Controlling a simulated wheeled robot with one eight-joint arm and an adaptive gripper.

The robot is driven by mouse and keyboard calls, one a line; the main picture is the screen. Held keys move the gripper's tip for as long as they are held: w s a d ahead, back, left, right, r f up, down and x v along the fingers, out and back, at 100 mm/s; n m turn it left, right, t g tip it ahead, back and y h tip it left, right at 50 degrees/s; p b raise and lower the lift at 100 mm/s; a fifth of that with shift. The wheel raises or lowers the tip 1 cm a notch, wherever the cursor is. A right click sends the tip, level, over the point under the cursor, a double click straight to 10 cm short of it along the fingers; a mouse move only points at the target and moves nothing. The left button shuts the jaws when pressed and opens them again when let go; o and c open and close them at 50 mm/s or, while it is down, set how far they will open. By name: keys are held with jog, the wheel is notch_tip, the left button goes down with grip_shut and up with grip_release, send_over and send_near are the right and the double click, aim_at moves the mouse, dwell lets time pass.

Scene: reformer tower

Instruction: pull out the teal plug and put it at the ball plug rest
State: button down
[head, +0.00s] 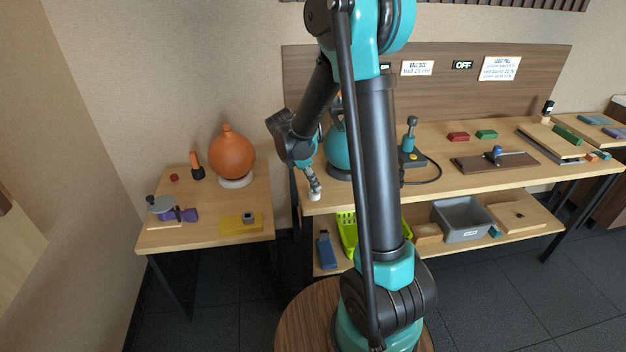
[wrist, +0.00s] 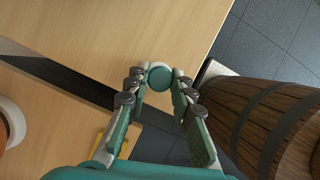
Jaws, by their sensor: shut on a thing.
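My gripper (head: 314,186) points down at the front left corner of the middle bench. In the wrist view its fingers (wrist: 159,82) are shut on a small round teal plug (wrist: 160,77) with a pale rim around it. In the head view a whitish piece (head: 315,196) shows at the fingertips, at the bench top; I cannot tell whether it touches the wood. A teal ball (head: 338,150) stands on the bench behind my arm, partly hidden. I cannot make out which spot is the ball plug rest.
An orange ball (head: 232,155) sits on a white ring on the left table, separated from the bench by a narrow gap. A green basket (head: 347,228) is on the shelf below.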

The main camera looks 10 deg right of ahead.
jog(key=shift+f, duration=0.8)
jog(key=c, duration=1.2)
grip_release()
